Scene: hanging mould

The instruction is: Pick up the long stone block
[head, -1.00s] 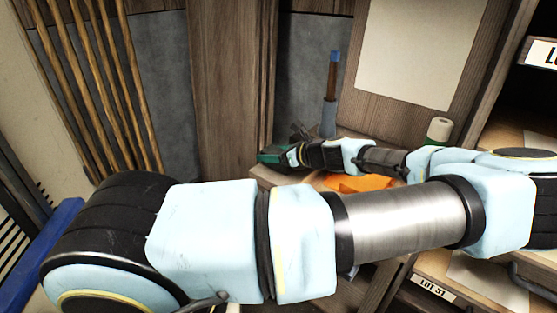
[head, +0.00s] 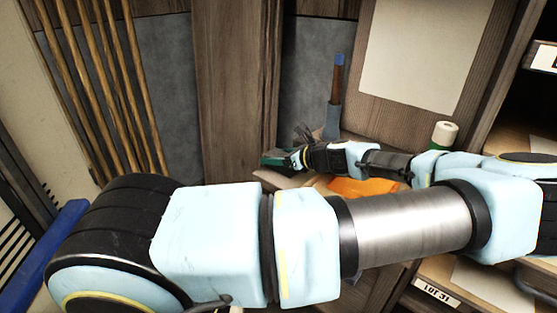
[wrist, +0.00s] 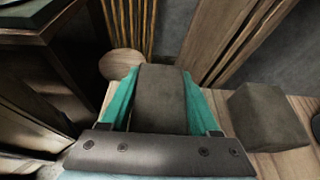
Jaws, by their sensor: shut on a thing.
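In the wrist view a long dark grey stone block (wrist: 160,98) lies between the two teal fingers of my gripper (wrist: 162,100). The fingers touch its two long sides, and its far end sticks out a little past them. My gripper is shut on it. In the head view my gripper (head: 280,159) is a small teal shape at the far end of my arm, over the wooden bench (head: 293,180). The block cannot be made out there. Whether it is clear of the bench top is hard to tell.
A second, shorter grey block (wrist: 265,117) sits on the bench right of my gripper. An orange thing (head: 357,187), a blue-topped pole (head: 335,95) and a green-and-white roll (head: 443,135) are near my forearm. Wooden poles (head: 110,90) lean at the left.

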